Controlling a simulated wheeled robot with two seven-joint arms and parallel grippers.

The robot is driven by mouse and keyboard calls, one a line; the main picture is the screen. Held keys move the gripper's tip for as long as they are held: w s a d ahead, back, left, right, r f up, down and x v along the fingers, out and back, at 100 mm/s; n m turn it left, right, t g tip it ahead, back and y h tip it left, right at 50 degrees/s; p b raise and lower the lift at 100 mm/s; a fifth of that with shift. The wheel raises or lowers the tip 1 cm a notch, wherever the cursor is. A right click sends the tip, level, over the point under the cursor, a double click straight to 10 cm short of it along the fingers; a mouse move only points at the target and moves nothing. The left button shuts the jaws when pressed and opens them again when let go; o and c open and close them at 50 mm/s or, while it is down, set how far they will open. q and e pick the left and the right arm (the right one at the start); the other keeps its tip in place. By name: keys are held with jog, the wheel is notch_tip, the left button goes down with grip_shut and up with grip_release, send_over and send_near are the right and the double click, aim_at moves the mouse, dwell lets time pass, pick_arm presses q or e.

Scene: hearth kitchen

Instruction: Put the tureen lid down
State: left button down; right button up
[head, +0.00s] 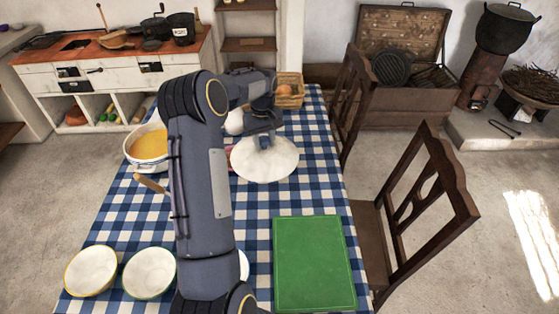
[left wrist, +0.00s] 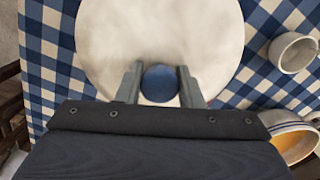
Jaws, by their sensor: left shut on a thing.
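The tureen lid (head: 265,162) is a round white disc with a blue knob (left wrist: 159,84). In the head view it is over the checked cloth, right of the tureen. My left gripper (head: 264,140) is shut on the knob, with one finger on each side of it in the left wrist view (left wrist: 159,86). The lid looks roughly level; I cannot tell whether its rim touches the cloth. The white tureen (head: 130,157) stands open on the left, full of orange soup; its edge also shows in the left wrist view (left wrist: 288,123). My right gripper is out of view.
A green board (head: 314,262) lies at the near right. Two bowls (head: 90,272) (head: 150,274) stand near left. A basket (head: 290,101) stands at the far end. A white cup (left wrist: 292,53) is beside the lid. Chairs (head: 405,215) line the right side. Cloth between lid and board is clear.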

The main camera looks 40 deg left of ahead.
aim_at(279, 151)
pick_arm(q)
jog(key=d+f, duration=0.1)
jog(key=w+d+f, duration=0.1)
jog(key=f, duration=0.1)
jog(key=w+d+f+p, duration=0.1)
jog(key=f, duration=0.1)
jog(key=shift+w+d+f, duration=0.25)
jog(key=shift+d, duration=0.15)
notch_tip(279, 151, down, 3)
jog(key=shift+w+d+f+p, duration=0.1)
jog(key=shift+f+p, duration=0.05)
jog(key=shift+p, duration=0.15)
jog(key=shift+f, duration=0.2)
jog(key=c, duration=1)
grip_release()
jog(key=shift+r, duration=0.1)
